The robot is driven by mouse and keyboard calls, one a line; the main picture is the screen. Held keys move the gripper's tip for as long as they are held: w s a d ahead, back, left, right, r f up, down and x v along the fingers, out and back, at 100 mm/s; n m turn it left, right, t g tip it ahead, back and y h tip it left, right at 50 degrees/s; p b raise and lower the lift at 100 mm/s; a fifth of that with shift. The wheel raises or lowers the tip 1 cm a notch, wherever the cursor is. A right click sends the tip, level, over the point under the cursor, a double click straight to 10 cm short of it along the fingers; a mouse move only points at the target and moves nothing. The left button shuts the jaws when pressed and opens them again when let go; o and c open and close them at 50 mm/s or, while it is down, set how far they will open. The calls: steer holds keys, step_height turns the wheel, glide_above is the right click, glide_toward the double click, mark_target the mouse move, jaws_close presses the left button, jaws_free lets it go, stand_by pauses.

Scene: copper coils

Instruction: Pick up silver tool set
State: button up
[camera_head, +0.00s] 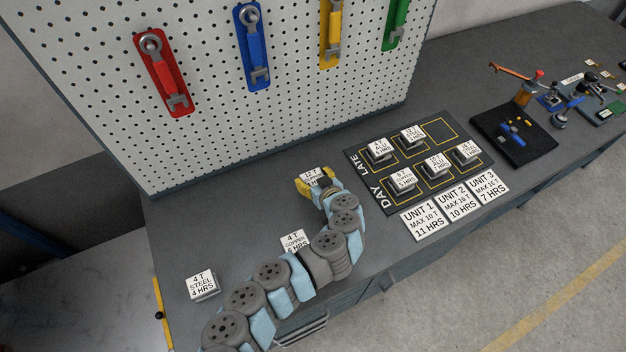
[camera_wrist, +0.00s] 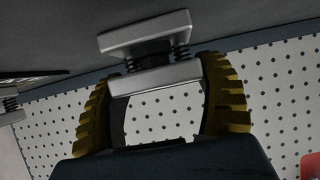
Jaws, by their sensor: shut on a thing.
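My gripper (camera_head: 318,184) is at the back middle of the dark bench, near the foot of the pegboard. Its yellow fingers are shut on a silver block (camera_head: 313,173) with a white label, partly hidden by the gripper, that appears to read "12 T". In the wrist view, the gripper (camera_wrist: 160,75) has a finger at each end of the silver block (camera_wrist: 145,34), which is two silver plates joined by a dark coiled core. I cannot tell whether it touches the bench. Wrench-like tools with silver heads hang on the pegboard in red (camera_head: 163,75), blue (camera_head: 253,48), yellow (camera_head: 330,35) and green holders (camera_head: 396,24).
A black mat (camera_head: 440,131) marked DAY and LATE holds several labelled blocks right of my gripper. Unit cards (camera_head: 456,203) lie before it. A "4 T STEEL" block (camera_head: 203,284) and a "4 T COPPER" block (camera_head: 295,241) stand near my arm. A black tray (camera_head: 535,147) is farther right.

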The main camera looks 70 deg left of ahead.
mark_target(313, 177)
steer(key=shift+r, duration=0.1)
steer(key=shift+r, duration=0.45)
step_height(313, 177, up, 2)
steer(key=shift+r, duration=0.1)
steer(key=s+d+r+p, duration=0.4)
steer(key=s+d+r, duration=0.5)
steer(key=d+r, duration=0.1)
steer(key=shift+d, duration=0.25)
stand_by(0.3)
